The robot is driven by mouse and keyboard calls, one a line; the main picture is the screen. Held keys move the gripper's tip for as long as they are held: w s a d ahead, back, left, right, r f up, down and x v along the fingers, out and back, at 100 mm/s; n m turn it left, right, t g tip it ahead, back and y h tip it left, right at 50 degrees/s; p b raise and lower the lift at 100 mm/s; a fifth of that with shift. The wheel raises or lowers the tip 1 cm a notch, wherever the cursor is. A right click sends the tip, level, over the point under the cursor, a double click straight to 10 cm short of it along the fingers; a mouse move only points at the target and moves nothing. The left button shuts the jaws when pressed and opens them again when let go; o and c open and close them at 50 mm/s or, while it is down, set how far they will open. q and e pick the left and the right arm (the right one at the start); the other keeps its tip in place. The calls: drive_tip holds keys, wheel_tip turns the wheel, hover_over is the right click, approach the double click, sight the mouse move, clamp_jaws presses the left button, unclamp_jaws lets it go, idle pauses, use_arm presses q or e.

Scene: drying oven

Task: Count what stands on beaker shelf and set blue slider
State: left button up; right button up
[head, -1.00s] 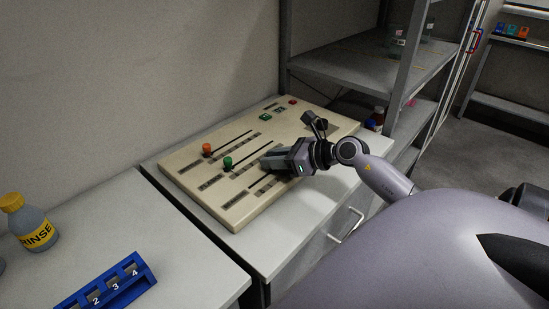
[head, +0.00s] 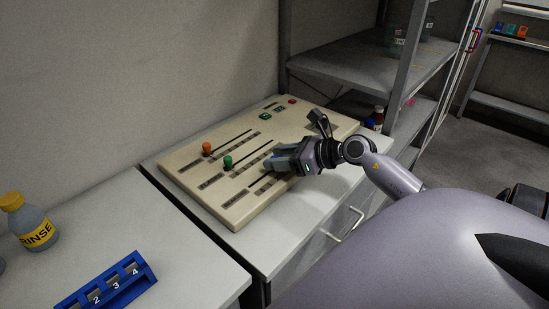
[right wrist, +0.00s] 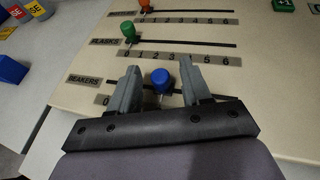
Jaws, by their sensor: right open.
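The blue slider knob (right wrist: 162,80) stands on the row marked BEAKERS on the beige panel (head: 320,125). In the right wrist view it sits between the two spread fingers of my right gripper (right wrist: 160,68), with gaps on both sides. In the head view my right gripper (head: 277,160) covers the knob. My left gripper is not in view.
A green slider knob (head: 228,162) and an orange one (head: 207,148) stand on the other rows. A yellow-capped rinse bottle (head: 35,225) and a blue numbered rack (head: 112,285) are at the left. A brown bottle (head: 376,117) stands on a lower shelf.

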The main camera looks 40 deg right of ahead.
drive_tip(key=shift+b+v, duration=0.3)
drive_tip(key=shift+v, duration=2.5)
